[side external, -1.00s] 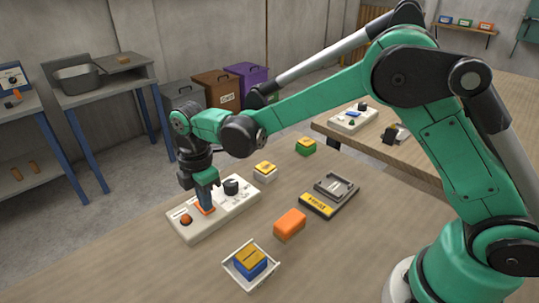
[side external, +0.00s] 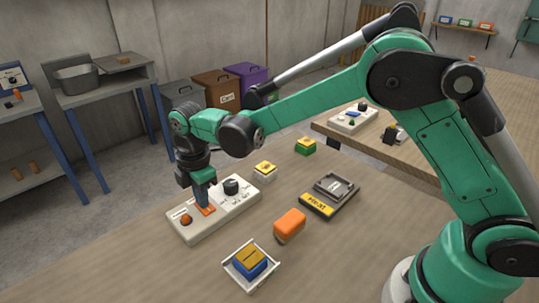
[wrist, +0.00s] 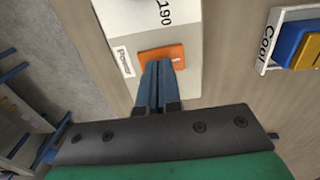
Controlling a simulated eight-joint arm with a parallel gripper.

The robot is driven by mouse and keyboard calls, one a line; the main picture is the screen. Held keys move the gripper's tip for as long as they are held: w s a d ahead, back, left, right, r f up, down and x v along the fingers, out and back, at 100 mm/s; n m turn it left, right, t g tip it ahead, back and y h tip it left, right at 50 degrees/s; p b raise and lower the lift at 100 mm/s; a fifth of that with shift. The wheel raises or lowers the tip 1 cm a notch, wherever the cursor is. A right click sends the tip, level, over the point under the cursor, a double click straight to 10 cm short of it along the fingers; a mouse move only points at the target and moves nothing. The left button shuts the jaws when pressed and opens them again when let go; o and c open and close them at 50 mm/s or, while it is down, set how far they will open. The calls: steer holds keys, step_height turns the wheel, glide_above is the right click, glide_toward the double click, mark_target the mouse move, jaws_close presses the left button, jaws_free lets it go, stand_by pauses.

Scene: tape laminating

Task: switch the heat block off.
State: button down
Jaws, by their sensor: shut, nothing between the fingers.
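The white control panel (side external: 240,207) lies on the table at left. It carries an orange rocker switch (side external: 209,210), a black dial (side external: 231,186) and a round orange-red knob (side external: 186,220). In the wrist view the orange switch (wrist: 176,53) sits beside a "Power" label (wrist: 124,62). My gripper (side external: 203,205) is shut and empty, pointing down, with its blue fingertips at the switch. In the wrist view the fingertips (wrist: 158,66) overlap the switch's near edge; contact is hard to tell. A dark grey block with a yellow label (side external: 317,204) stands to the right.
An orange block (side external: 290,224) and a white tray (side external: 229,265) holding a blue and yellow block (side external: 250,257) lie in front. A white and yellow block (side external: 265,169) and a green and yellow one (side external: 305,146) stand behind. Table between them is clear.

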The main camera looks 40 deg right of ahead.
mark_target(210, 212)
steer(key=shift+w+r, duration=0.1)
steer(key=shift+w, duration=0.05)
step_height(210, 212, up, 14)
steer(key=s, duration=0.2)
steer(key=shift+s, duration=0.2)
stand_by(0.3)
